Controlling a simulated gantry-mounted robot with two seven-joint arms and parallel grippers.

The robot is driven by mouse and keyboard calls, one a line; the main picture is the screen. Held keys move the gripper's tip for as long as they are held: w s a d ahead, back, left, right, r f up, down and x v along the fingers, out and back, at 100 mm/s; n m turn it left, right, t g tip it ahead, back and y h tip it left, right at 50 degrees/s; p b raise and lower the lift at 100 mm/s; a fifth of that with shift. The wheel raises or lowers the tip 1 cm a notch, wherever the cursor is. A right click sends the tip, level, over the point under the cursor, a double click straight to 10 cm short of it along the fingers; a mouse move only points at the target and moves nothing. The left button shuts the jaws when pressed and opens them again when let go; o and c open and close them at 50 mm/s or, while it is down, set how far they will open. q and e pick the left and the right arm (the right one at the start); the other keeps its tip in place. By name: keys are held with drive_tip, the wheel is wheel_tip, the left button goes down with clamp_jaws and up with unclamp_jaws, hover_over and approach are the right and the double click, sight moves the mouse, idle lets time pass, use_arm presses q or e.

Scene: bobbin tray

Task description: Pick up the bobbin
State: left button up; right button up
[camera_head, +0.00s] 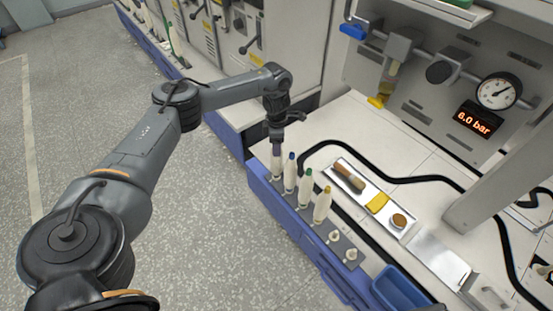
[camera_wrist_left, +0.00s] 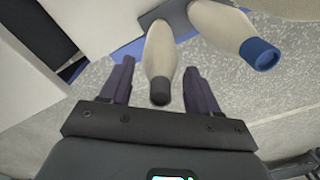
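A cream bobbin with a dark grey tip (camera_wrist_left: 161,45) stands at the far left end of a row; in the head view it shows below my left gripper (camera_head: 277,146). In the left wrist view its tip lies between the two fingers of the left gripper (camera_wrist_left: 158,68), with gaps on both sides. The gripper is open. Beside it stand a blue-tipped bobbin (camera_head: 290,176), a green-tipped bobbin (camera_head: 305,190) and a yellow-tipped bobbin (camera_head: 322,208). They stand on a dark grey bobbin tray (camera_head: 343,244). My right gripper is not in view.
Two bare pegs, a nearer one (camera_head: 351,254) and a farther one (camera_head: 335,236), stand on the tray. A metal tray holds a brush (camera_head: 350,178), a yellow cloth (camera_head: 377,203) and a round tin (camera_head: 398,221). A blue bin (camera_head: 400,290) and a black hose (camera_head: 420,180) are nearby.

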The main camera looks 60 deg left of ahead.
use_arm(q)
clamp_jaws()
